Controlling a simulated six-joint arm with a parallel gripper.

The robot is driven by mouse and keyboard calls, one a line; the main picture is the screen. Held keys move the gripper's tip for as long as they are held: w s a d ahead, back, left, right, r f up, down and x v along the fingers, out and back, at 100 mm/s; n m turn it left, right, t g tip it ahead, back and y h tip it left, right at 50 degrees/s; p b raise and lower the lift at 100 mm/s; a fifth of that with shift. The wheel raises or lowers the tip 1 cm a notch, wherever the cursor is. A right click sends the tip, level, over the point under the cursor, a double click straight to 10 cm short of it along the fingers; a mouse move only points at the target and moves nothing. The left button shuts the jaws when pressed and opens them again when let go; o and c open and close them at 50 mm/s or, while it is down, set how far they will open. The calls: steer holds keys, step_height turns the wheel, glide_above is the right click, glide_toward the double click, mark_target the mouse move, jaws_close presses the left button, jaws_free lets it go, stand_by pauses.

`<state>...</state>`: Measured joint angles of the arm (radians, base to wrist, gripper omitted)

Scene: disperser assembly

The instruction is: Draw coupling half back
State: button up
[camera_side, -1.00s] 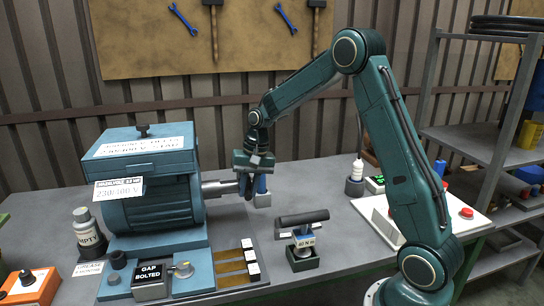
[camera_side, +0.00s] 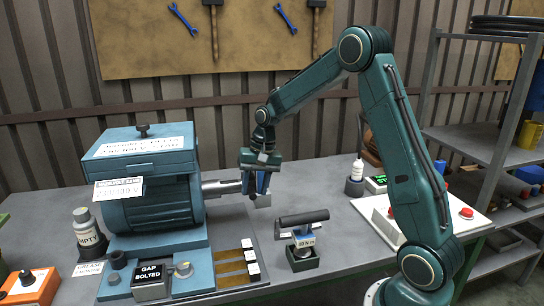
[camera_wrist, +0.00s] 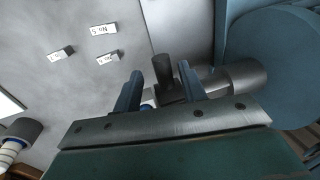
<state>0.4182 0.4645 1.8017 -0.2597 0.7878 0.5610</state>
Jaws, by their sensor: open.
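A blue motor (camera_side: 155,205) stands on the left of the bench. Its grey shaft (camera_side: 222,187) points right, and the coupling half (camera_side: 245,183) at the shaft's end is partly hidden by my gripper. My gripper (camera_side: 261,192) points down just right of the shaft end, above a small pale block (camera_side: 263,201). In the wrist view, the fingers of my gripper (camera_wrist: 160,69) are apart. A dark round part (camera_wrist: 163,70) shows between and beyond them, and the wide grey shaft (camera_wrist: 240,78) lies to the right. I cannot tell whether either finger touches the coupling.
A dark-handled torque tool (camera_side: 302,217) stands in a holder in front of my gripper. Brass strips (camera_side: 236,268) and a "GAP BOLTED" box (camera_side: 150,283) lie by the motor. A white panel (camera_side: 383,222) with red buttons is at right. Small labelled tags (camera_wrist: 103,29) lie on the bench.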

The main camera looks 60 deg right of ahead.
step_height(320, 180, up, 13)
steer(key=s+d, duration=0.2)
steer(key=shift+r, duration=0.15)
stand_by(0.3)
steer(key=s+a+r+n+t+h, duration=0.15)
steer(key=s+a+r+n, duration=0.35)
steer(key=s+a, duration=0.7)
steer(key=s+a+f+n+t, duration=0.1)
steer(key=s+a+f+n, duration=0.1)
steer(key=s, duration=0.4)
steer(key=s+a+f+n+t, duration=0.1)
steer(key=s+a+f+n, duration=0.1)
steer(key=s, duration=0.4)
steer(key=shift+s, duration=0.25)
steer(key=shift+t, duration=0.25)
